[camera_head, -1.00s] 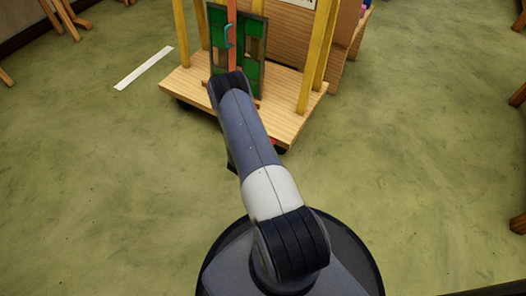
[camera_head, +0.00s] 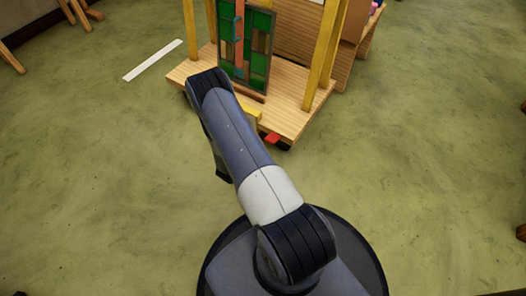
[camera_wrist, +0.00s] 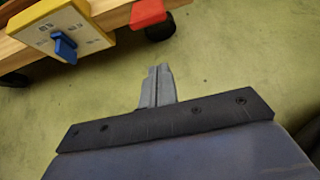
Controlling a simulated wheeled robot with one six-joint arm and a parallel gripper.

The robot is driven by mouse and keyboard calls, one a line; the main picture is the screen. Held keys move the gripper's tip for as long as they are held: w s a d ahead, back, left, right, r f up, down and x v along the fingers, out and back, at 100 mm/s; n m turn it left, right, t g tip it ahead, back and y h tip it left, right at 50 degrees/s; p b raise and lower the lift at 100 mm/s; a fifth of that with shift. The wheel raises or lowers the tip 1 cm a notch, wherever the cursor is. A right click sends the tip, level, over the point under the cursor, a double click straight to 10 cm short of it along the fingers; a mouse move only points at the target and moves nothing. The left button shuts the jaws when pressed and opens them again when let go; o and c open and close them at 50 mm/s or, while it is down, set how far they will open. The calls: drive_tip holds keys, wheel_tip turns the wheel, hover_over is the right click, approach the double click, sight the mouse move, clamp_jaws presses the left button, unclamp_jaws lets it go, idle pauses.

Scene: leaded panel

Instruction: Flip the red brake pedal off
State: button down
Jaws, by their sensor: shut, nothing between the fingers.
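The red brake pedal (camera_head: 272,138) juts from the near edge of the wooden cart, low by a black wheel. It also shows in the wrist view (camera_wrist: 148,13), at the top, above a black caster. My gripper (camera_wrist: 158,70) is shut and empty in the wrist view, over the green floor. In the picture it lies below the pedal, apart from it. In the head view my gripper is hidden by my own arm.
A yellow box (camera_wrist: 68,27) with a blue lever (camera_wrist: 64,46) sits on the cart's edge, left of the pedal. The cart deck (camera_head: 290,115) carries yellow posts and a leaded panel (camera_head: 262,50). A white strip (camera_head: 153,60) lies on the floor. Open floor surrounds the cart's near side.

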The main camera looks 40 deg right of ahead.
drive_tip(key=shift+p+v, duration=0.3)
drive_tip(key=shift+v, duration=1.2)
drive_tip(key=shift+d, duration=0.1)
drive_tip(key=w+d+f+t+h+b, duration=0.2)
drive_tip(key=w+d+f+h+b, duration=0.2)
drive_tip(key=d+f, duration=0.6)
drive_tip(key=shift+f+t+h+b, duration=0.3)
drive_tip(key=shift+f+h+b, duration=0.7)
drive_tip(key=shift+f+h, duration=0.45)
drive_tip(key=shift+w, duration=0.1)
